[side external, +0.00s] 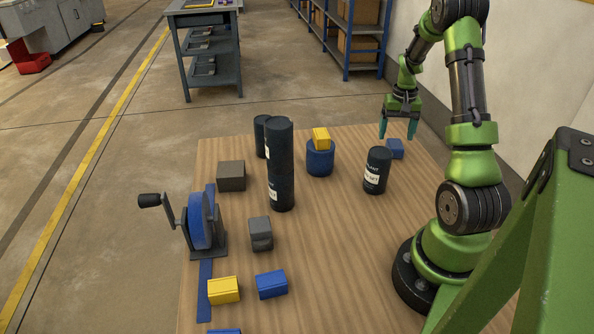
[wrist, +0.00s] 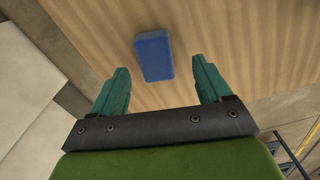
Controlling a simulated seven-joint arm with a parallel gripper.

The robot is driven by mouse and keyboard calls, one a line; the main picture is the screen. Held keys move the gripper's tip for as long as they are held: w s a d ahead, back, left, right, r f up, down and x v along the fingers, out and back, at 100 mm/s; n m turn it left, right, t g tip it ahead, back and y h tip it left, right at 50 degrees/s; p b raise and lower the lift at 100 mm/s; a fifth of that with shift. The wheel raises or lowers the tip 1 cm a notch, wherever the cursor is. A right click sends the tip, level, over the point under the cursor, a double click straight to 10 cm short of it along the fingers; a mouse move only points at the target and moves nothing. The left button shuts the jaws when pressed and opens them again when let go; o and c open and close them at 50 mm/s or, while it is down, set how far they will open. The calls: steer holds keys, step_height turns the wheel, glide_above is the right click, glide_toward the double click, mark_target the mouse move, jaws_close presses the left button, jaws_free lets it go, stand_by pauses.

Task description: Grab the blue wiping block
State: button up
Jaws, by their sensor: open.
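A blue block (side external: 396,148) lies on the wooden table near its far right edge in the side external view. In the wrist view the blue block (wrist: 154,55) lies flat, just beyond and between my fingertips. My gripper (side external: 398,134) is open and empty, with teal fingers pointing down, above and close to this block. The open fingers (wrist: 156,75) also show in the wrist view, apart from the block. Another blue block (side external: 271,284) lies at the table's front, and a third blue one (side external: 225,331) is cut off by the bottom edge. I cannot tell which is the wiping block.
A dark labelled canister (side external: 376,170) stands left of my gripper. A yellow block (side external: 321,138) sits on a blue round container (side external: 320,160). Tall dark cylinders (side external: 280,165), a crank wheel (side external: 201,220), grey blocks (side external: 261,234) and a yellow block (side external: 224,290) stand further left.

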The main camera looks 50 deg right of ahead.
mark_target(396, 143)
steer(key=f, duration=0.4)
steer(key=shift+s+d+f, duration=0.2)
steer(key=shift+f, duration=0.2)
steer(key=shift+r, duration=0.1)
steer(key=c, duration=1)
